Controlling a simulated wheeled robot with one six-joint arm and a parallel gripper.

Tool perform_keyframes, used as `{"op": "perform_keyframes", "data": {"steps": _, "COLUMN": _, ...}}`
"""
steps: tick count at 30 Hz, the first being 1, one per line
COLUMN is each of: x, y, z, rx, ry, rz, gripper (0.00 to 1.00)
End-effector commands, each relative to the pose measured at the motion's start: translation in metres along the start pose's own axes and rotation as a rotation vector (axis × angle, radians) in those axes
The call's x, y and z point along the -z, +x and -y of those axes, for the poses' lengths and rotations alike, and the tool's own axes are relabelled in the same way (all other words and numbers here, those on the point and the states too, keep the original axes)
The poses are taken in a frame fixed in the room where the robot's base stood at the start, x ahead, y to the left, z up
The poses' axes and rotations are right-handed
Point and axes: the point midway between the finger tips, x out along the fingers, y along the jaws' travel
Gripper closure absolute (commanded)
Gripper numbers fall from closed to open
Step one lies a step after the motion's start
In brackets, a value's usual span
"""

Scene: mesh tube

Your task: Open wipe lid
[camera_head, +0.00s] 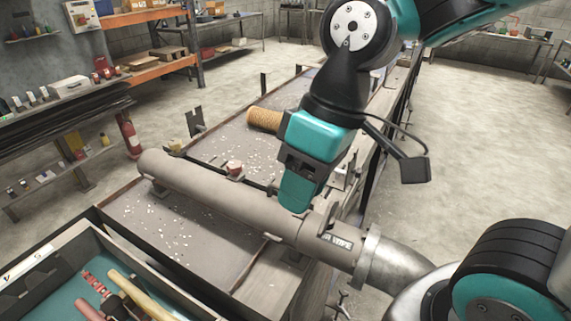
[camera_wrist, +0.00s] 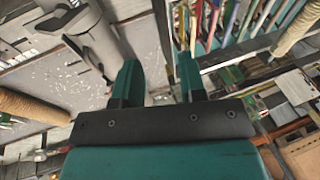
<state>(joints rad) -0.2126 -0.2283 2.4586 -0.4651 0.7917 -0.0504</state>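A long grey-brown tube (camera_head: 225,195) lies across the metal bench. Near its right end is a section lettered "WIPE" (camera_head: 338,243), just before a metal elbow. I cannot tell whether a lid there is open or shut. My gripper (camera_head: 294,197) is teal and appears just above and left of the lettered section in the head view; contact cannot be judged. In the wrist view my gripper's two fingers (camera_wrist: 158,78) are apart with nothing between them. Part of the tube (camera_wrist: 90,35) lies left of the fingers there.
A metal elbow pipe (camera_head: 385,265) joins the tube's right end. A tray (camera_head: 60,243) with tools stands at the lower left. A rope spool (camera_head: 264,119) lies on the bench behind the tube. Shelves (camera_head: 60,160) line the left. The floor on the right (camera_head: 480,130) is clear.

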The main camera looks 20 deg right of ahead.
Motion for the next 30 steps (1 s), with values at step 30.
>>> {"op": "perform_keyframes", "data": {"steps": 30, "x": 0.092, "y": 0.043, "z": -0.146, "rx": -0.071, "ry": 0.012, "rz": 0.190, "gripper": 0.62}}
